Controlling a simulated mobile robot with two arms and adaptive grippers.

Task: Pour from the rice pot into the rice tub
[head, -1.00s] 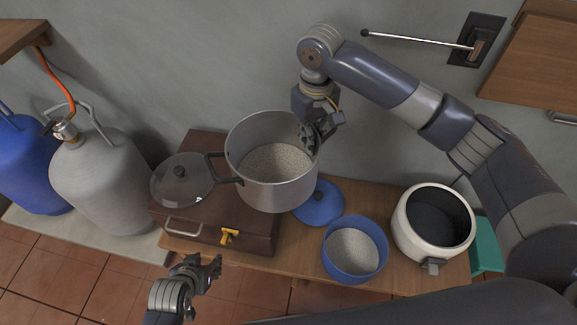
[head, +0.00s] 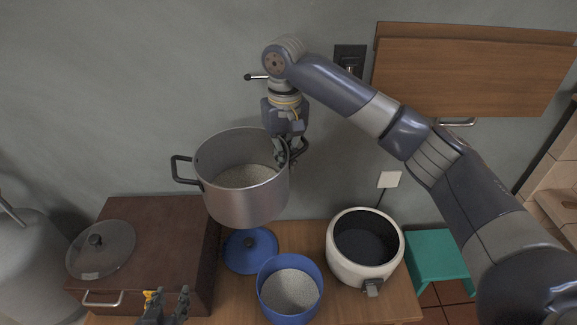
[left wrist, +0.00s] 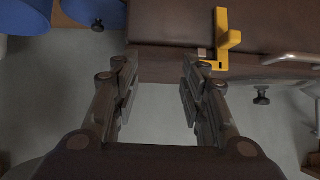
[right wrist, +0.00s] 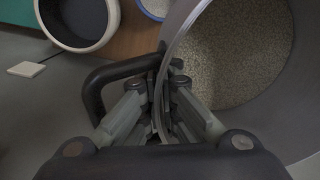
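The rice pot (head: 247,203) is a large steel pot with black side handles and rice inside. In the head view it is held up, roughly upright, above the counter between the brown box and the rice tub. My right gripper (head: 288,152) is shut on its right rim beside a handle. The right wrist view shows the fingers (right wrist: 160,105) closed over the pot wall, with rice (right wrist: 238,50) inside. The blue rice tub (head: 290,312) stands on the counter, lower right of the pot, with rice in it. My left gripper (head: 170,304) is open and empty, low in front of the box.
A brown box (head: 160,235) bears a glass lid (head: 100,250). A blue lid (head: 250,250) lies on the counter behind the tub. A white cooker (head: 345,262) stands open to the right of the tub.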

